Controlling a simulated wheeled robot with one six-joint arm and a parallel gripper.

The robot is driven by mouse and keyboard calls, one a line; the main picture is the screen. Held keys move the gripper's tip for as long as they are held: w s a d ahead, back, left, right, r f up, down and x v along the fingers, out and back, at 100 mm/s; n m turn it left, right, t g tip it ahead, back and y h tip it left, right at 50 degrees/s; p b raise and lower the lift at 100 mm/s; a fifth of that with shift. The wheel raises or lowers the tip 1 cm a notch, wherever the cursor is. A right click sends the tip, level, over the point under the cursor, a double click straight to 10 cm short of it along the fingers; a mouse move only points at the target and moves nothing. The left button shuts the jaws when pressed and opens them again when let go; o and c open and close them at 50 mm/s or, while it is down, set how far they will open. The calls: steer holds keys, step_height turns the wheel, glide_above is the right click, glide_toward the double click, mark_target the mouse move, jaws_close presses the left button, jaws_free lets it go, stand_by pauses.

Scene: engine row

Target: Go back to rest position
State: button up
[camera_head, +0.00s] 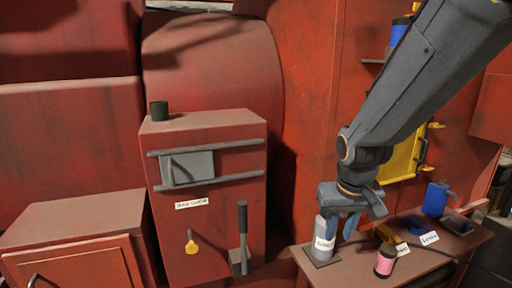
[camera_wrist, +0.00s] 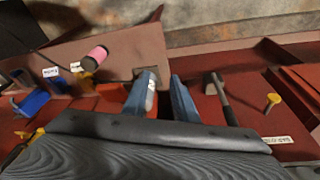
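My gripper (camera_head: 340,224) hangs from my arm above the left end of the brown shelf at the right of the head view. Its two blue-grey fingers stand apart in the wrist view (camera_wrist: 161,95), with nothing seen between them. A grey can with a white label (camera_head: 322,243) stands upright on a dark square pad (camera_head: 323,257) on the shelf, right by the fingers. In the wrist view the can (camera_wrist: 150,90) is mostly hidden behind the left finger. I cannot tell whether finger and can touch.
The shelf (camera_head: 345,275) also bears a pink-and-black can (camera_head: 385,262), a yellow item, a blue holder and a blue can (camera_head: 435,199). A red cabinet (camera_head: 210,225) with a lever (camera_head: 242,230), yellow knob (camera_head: 191,242) and dark cup (camera_head: 159,110) stands left. A yellow panel (camera_head: 402,158) is behind my arm.

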steer(key=s+f, duration=0.5)
steer(key=s, duration=0.2)
step_height(320, 180, down, 11)
steer(key=g+b, duration=0.2)
steer(key=b, duration=0.8)
steer(key=shift+a+f+y, duration=0.15)
steer(key=shift+a+y, duration=0.1)
steer(key=shift+y, duration=0.05)
